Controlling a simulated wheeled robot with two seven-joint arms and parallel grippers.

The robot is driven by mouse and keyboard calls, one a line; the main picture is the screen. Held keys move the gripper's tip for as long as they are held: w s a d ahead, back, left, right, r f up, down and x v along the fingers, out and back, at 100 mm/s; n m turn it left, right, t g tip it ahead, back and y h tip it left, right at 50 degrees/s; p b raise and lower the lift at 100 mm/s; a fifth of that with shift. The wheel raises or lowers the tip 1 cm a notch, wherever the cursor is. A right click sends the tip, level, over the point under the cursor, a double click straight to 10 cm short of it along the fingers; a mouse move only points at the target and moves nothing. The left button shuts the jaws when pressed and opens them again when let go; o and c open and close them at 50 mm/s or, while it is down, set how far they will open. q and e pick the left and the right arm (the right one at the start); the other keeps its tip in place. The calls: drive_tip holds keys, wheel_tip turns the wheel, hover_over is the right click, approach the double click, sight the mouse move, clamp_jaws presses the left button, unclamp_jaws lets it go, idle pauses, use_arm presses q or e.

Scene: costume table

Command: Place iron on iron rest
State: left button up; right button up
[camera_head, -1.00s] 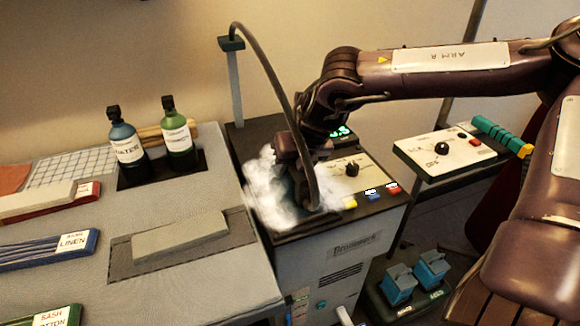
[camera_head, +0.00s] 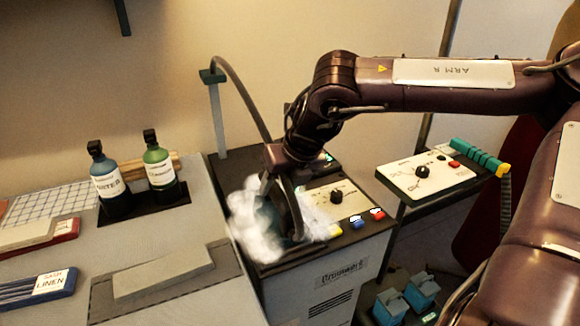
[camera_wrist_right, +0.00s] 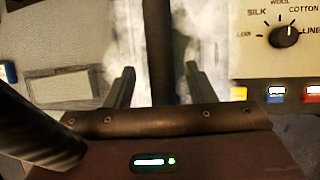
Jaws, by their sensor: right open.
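The iron (camera_head: 268,217) is a dark teal shape on the left part of the steam station's top, largely hidden by white steam and the cord. The iron rest cannot be made out separately under it; the station's dark top edge (camera_head: 285,262) shows in front. My right gripper (camera_head: 277,183) is just above the iron, pointing down. In the right wrist view its two fingers (camera_wrist_right: 156,88) are apart, with a dark upright strip, probably the cord, and steam showing between them. My left gripper is not in view.
A cord post (camera_head: 216,115) stands behind the station. Two bottles (camera_head: 109,186) and (camera_head: 160,164) stand at the left. A grey pad (camera_head: 163,272) lies on the padded table. A control panel (camera_head: 425,172) is at the right, with teal blocks (camera_head: 421,290) below.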

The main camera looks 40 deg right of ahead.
drive_tip(key=v, duration=0.6)
drive_tip(key=shift+s+r, duration=0.2)
drive_tip(key=shift+r, duration=0.1)
drive_tip(key=shift+f, duration=0.1)
